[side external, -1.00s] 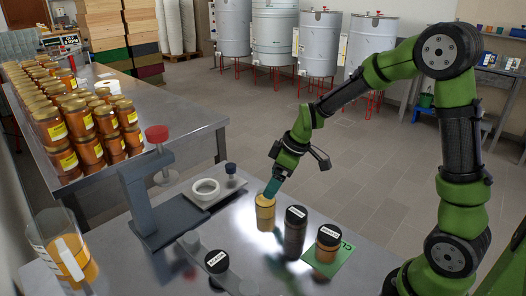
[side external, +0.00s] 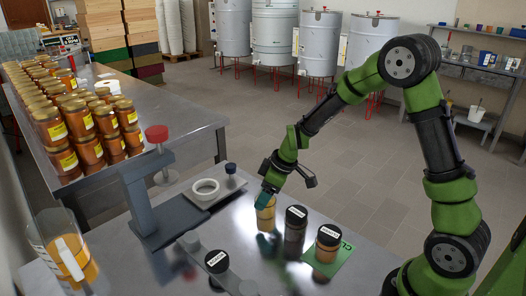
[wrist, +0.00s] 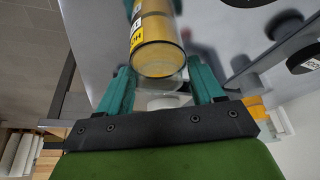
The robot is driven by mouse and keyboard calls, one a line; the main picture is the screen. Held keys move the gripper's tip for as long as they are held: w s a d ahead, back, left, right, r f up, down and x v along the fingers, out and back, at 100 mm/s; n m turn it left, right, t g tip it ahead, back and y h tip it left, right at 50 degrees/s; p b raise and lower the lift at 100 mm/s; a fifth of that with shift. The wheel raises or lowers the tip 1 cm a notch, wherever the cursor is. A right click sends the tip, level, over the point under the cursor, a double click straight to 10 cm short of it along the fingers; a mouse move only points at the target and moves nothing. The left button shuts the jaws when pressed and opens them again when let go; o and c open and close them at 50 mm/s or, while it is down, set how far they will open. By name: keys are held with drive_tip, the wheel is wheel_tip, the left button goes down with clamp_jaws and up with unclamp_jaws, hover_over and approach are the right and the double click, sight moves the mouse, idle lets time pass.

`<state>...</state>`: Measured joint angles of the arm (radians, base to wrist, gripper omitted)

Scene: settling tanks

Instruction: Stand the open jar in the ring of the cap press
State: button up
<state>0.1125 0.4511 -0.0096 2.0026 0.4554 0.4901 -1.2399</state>
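The open jar (side external: 266,216) stands upright on the steel table, with amber contents and a yellow label. In the wrist view the jar (wrist: 158,45) shows its clear open rim between my teal fingertips. My gripper (side external: 268,203) is at the jar's upper part; its fingers (wrist: 165,82) are apart on either side, with a visible gap at the right one. The grey cap press (side external: 150,205) has a red knob on top.
Black-lidded jars stand close right of the open jar: one dark (side external: 296,222), one on a green mat (side external: 337,262). Another black lid (side external: 217,262) is in front. A small dark-blue-topped piece (side external: 231,169) stands behind the ring. A clear jug (side external: 65,255) stands front left.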

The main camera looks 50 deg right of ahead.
drive_tip(key=c, duration=0.7)
drive_tip(key=shift+c, duration=0.2)
drive_tip(key=shift+r, duration=0.1)
drive_tip(key=shift+r, duration=0.35)
drive_tip(key=r, duration=0.8)
drive_tip(key=shift+w+a+r, duration=0.1)
drive_tip(key=shift+w+a, duration=0.1)
drive_tip(key=shift+a, duration=0.2)
drive_tip(key=w+a+f+n, duration=0.1)
drive_tip(key=w+a, duration=0.2)
drive_tip(key=a, duration=0.2)
hover_over(215, 182)
drive_tip(key=a, duration=0.3)
drive_tip(key=f, duration=0.2)
drive_tip(key=shift+s+x, duration=0.2)
drive_tip(key=shift+x, duration=0.6)
drive_tip(key=shift+s+x, duration=0.15)
drive_tip(key=shift+x, duration=0.7)
